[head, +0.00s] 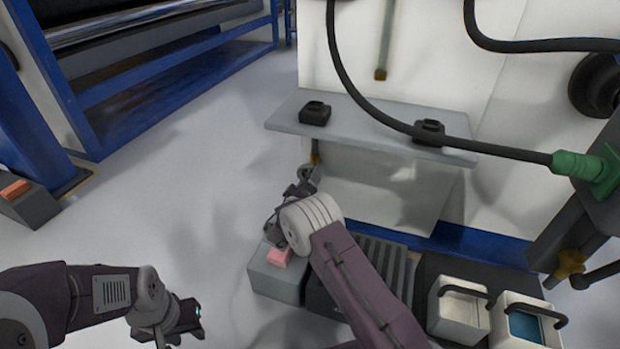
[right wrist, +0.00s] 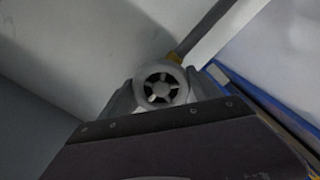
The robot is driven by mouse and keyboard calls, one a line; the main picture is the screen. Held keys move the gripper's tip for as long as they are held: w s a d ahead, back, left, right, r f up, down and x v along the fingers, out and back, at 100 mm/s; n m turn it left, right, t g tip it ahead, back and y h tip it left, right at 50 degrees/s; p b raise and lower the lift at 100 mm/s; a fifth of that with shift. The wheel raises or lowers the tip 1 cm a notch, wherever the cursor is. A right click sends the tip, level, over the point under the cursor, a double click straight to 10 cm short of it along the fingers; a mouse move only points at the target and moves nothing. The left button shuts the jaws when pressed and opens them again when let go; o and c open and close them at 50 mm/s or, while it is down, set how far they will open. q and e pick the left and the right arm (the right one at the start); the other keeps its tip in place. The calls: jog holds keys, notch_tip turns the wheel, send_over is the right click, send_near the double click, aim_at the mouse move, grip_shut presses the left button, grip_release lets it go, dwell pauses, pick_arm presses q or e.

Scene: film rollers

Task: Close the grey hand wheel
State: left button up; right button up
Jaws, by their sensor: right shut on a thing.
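The grey hand wheel (right wrist: 160,88) is a small round wheel with several spokes around a hub. In the right wrist view it sits between the two fingers of my right gripper (right wrist: 162,96), which is shut on it. A yellow fitting and a grey pipe extend behind the wheel. In the head view my right gripper (head: 303,184) is below the grey shelf, and the wheel is small and mostly hidden there. My left gripper (head: 190,320) is at the lower left, away from the wheel, and its finger opening cannot be made out.
The grey shelf (head: 370,127) with two black blocks juts out above my right gripper. A grey box with a pink top (head: 278,275) stands on the floor below. White containers (head: 460,313) with black handles stand at the lower right. Open floor (head: 190,190) lies to the left.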

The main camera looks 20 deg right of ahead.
jog(key=shift+f, duration=0.1)
jog(key=o, duration=1.4)
jog(key=shift+c, duration=0.2)
jog(key=p+v, duration=0.6)
jog(key=v, duration=0.3)
